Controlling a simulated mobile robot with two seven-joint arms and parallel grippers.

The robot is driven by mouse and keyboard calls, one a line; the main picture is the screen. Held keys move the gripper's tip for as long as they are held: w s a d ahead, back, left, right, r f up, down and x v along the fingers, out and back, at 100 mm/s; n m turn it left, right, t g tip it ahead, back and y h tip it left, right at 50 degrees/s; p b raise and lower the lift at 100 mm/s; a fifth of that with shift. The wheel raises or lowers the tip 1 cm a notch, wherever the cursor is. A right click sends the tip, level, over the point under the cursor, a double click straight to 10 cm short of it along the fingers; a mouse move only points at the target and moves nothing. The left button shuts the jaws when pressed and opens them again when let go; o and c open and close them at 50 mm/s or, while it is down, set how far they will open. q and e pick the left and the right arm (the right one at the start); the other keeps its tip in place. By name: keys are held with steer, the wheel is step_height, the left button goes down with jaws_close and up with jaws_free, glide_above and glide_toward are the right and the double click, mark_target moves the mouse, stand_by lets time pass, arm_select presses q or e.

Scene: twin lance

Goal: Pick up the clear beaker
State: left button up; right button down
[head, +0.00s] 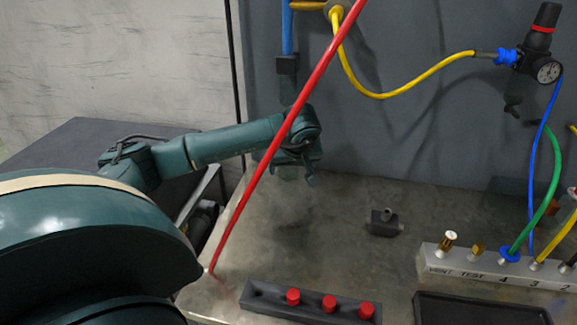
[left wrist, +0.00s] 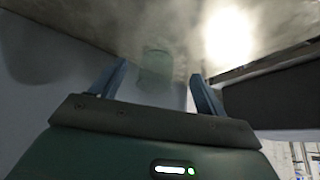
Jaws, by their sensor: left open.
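My left gripper (head: 296,172) is at the end of the arm over the back left of the metal bench in the head view. In the left wrist view my left gripper (left wrist: 158,85) is open, with its two blue-grey fingers apart and nothing gripped. A clear, faintly greenish beaker (left wrist: 155,66) shows beyond the fingertips, roughly between them, against the bench surface. In the head view it is hard to make out, largely lost near the gripper. I cannot tell whether a finger touches it. My right gripper is in neither view.
A red hose (head: 285,137) slants across the head view in front of my arm. A dark rack with red knobs (head: 329,302) lies at the front. A small dark block (head: 385,223) and a labelled manifold (head: 490,265) stand right. A grey panel (head: 420,140) closes the back.

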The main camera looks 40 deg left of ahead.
mark_target(289, 178)
arm_select(q)
steer(key=shift+w+a, duration=0.4)
steer(key=shift+a, duration=0.05)
steer(key=shift+w+a+r+p, duration=0.1)
steer(key=shift+w+a+p, duration=0.25)
steer(key=shift+w+a, duration=0.5)
steer(key=shift+p+x, duration=0.3)
steer(key=shift+x, duration=0.9)
steer(key=shift+w+a+f, duration=0.2)
steer(key=shift+a+f, duration=0.15)
steer(key=shift+c, duration=0.5)
steer(key=c, duration=1)
steer(key=shift+s+r, duration=0.1)
